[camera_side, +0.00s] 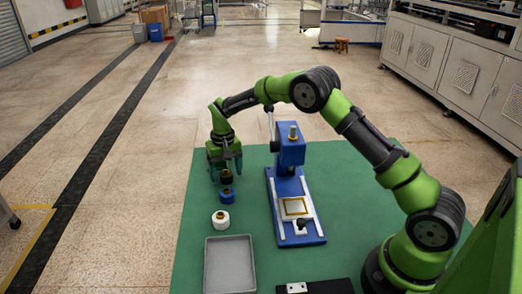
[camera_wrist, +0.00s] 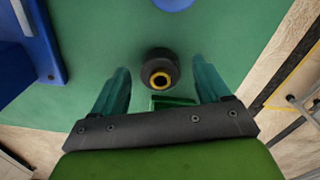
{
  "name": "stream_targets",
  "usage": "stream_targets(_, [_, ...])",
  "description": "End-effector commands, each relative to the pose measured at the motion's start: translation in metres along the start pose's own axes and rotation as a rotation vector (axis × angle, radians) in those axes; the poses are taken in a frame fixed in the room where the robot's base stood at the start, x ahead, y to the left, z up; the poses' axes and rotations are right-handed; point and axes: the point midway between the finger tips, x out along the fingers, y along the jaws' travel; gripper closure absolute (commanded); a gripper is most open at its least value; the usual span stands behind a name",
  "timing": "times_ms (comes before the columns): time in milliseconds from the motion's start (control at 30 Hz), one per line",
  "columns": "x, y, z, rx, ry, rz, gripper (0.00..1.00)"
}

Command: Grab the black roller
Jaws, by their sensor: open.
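The black roller (camera_wrist: 160,68) stands on the green mat with a yellow-ringed hole facing up. It lies a little ahead of my gripper (camera_wrist: 161,80), centred between the line of its two teal fingers. The fingers are open, one on each side, with a clear gap to the roller. In the side view the black roller (camera_side: 226,177) shows just below my gripper (camera_side: 225,172), at the far left of the mat. Whether the fingertips are level with it is hard to tell there.
A blue roller (camera_side: 228,195) and a white roller (camera_side: 221,219) stand in a row in front of the black one. A grey tray (camera_side: 230,264) lies nearer the camera. A blue press (camera_side: 290,190) stands to the right. The green mat (camera_side: 200,208) is bare left of the rollers.

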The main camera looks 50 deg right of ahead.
Motion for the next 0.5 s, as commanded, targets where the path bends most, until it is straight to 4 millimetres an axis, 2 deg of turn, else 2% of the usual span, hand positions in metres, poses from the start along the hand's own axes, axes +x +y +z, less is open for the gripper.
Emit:
stream_targets(100, [0.0088, 0.0001, 0.0000, 0.001, -0.001, 0.000, 0.24])
stream_targets(333, [0.0090, 0.0000, -0.0003, 0.001, 0.001, -0.001, 0.25])
stream_targets(500, [0.0088, 0.0000, -0.0003, 0.001, 0.001, -0.001, 0.51])
